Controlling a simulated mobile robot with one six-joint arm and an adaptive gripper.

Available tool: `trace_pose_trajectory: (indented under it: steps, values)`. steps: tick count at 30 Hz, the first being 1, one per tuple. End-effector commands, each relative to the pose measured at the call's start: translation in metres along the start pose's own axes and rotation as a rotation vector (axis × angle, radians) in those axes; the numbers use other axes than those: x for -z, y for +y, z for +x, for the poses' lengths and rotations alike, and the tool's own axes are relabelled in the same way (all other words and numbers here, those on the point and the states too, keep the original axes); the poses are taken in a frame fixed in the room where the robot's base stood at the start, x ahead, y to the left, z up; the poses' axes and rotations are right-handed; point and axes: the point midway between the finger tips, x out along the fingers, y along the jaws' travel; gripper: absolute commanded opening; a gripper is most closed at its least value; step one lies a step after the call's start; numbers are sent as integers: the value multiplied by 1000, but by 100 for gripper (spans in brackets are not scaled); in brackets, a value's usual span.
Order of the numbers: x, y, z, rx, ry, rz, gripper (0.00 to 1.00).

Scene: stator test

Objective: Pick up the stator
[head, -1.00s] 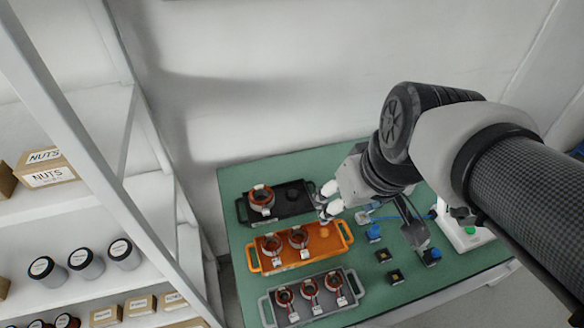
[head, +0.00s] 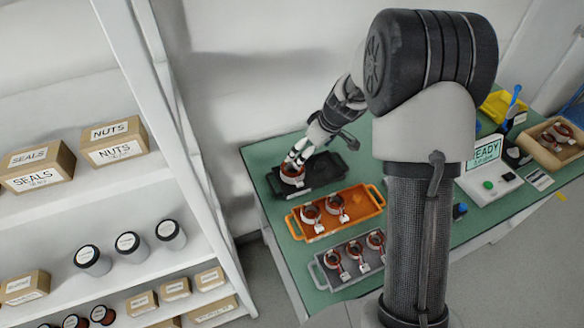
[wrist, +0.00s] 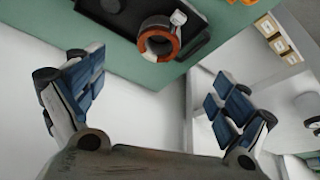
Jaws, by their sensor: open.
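A stator (head: 292,172) with a copper-orange winding sits at the left end of the black tray (head: 325,176) at the back of the green table. It also shows at the top centre of the wrist view (wrist: 158,40), with a small white tag on its rim. My gripper (head: 298,158) is open and empty, just above and behind this stator in the head view. In the wrist view the two blue-padded fingers (wrist: 158,98) are wide apart, with the stator beyond them and not between them. Two stators (head: 322,211) sit in the orange tray, and several (head: 354,254) sit in the grey tray.
The orange tray (head: 364,198) and the grey tray (head: 318,274) lie in front of the black tray. A white shelf (head: 190,130) with boxes and jars stands left. A test device (head: 488,180) and a wooden bin (head: 550,140) are at right.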

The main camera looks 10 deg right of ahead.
Motion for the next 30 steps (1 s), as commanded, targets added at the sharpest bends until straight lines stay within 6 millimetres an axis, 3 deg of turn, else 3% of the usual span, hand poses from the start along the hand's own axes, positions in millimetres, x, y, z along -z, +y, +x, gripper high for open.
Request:
trace_pose_trajectory:
  steps: [12, 22, 30]
  values:
    - [-2, -2, 91, 3, -3, 1, 94]
    - [1, -1, 118, 2, -2, 1, 94]
    - [4, 1, 157, 2, -2, 1, 94]
